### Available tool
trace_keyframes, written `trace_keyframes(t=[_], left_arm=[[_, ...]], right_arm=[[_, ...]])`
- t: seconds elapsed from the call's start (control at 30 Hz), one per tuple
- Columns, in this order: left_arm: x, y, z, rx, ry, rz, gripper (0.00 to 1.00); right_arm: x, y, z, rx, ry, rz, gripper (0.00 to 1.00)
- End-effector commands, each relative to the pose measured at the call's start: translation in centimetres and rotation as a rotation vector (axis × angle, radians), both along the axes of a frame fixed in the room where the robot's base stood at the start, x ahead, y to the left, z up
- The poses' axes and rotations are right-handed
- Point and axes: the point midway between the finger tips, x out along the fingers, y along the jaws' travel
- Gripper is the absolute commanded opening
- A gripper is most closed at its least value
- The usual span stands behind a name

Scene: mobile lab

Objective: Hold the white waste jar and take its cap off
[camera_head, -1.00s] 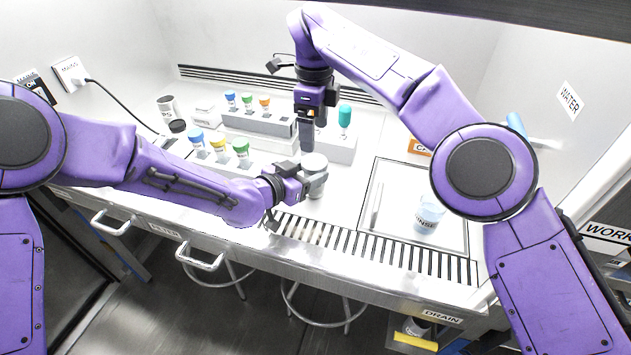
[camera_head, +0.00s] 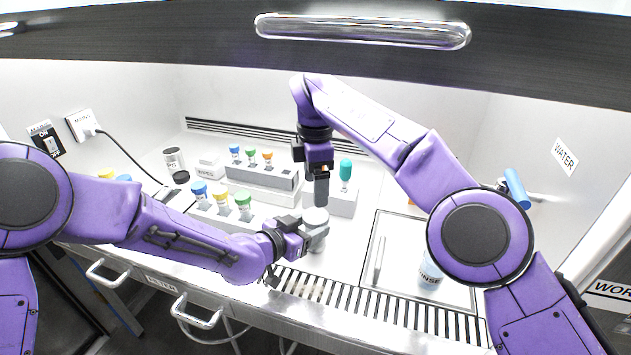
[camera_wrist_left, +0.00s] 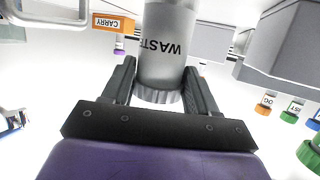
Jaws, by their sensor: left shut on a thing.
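The white waste jar (camera_head: 317,236) stands upright near the front of the bench, with its pale cap (camera_head: 315,215) on top. In the left wrist view the jar (camera_wrist_left: 168,30) appears upside down with its WASTE label, and the ribbed cap (camera_wrist_left: 158,97) is at its lower end. My left gripper (camera_head: 308,240) is shut around the jar's side, with one finger on each side in the left wrist view. My right gripper (camera_head: 321,199) points down just above and behind the cap. Its finger gap is hidden, and I cannot tell whether it touches the cap.
Racks with colour-capped vials (camera_head: 222,203) stand left of and behind the jar. A teal-topped item (camera_head: 346,172) stands on a block behind it. A slotted drain (camera_head: 370,307) runs along the front edge. The rinse cup (camera_head: 430,272) stands to the right.

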Motion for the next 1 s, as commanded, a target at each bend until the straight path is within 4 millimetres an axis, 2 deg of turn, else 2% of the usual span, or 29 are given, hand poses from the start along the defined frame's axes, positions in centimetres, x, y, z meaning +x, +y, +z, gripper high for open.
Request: trace_keyframes(t=[0.1, 0.2, 0.3, 0.4, 0.57, 0.8, 1.0], left_arm=[[0.0, 0.0, 0.0, -0.001, -0.001, 0.000, 0.00], [0.0, 0.0, 0.0, -0.001, -0.001, 0.000, 0.00], [0.0, 0.0, 0.0, -0.001, -0.001, 0.000, 0.00], [0.0, 0.0, 0.0, -0.001, -0.001, 0.000, 0.00], [0.0, 0.0, 0.0, -0.001, -0.001, 0.000, 0.00], [0.0, 0.0, 0.1, -0.001, -0.001, 0.000, 0.00], [0.0, 0.0, 0.1, -0.001, -0.001, 0.000, 0.00]], right_arm=[[0.0, 0.0, 0.0, -0.001, 0.000, -0.352, 0.85], [0.0, 0.0, 0.0, -0.003, -0.001, -0.614, 0.85], [0.0, 0.0, 0.0, -0.004, -0.002, -0.801, 0.85], [0.0, 0.0, 0.0, -0.005, -0.002, -0.909, 0.85], [0.0, -0.1, -1.3, -0.008, 0.000, -0.952, 0.85], [0.0, -0.1, -5.8, -0.007, 0.000, -0.949, 0.85], [0.0, 0.0, -7.8, -0.005, -0.002, -0.949, 0.85]])
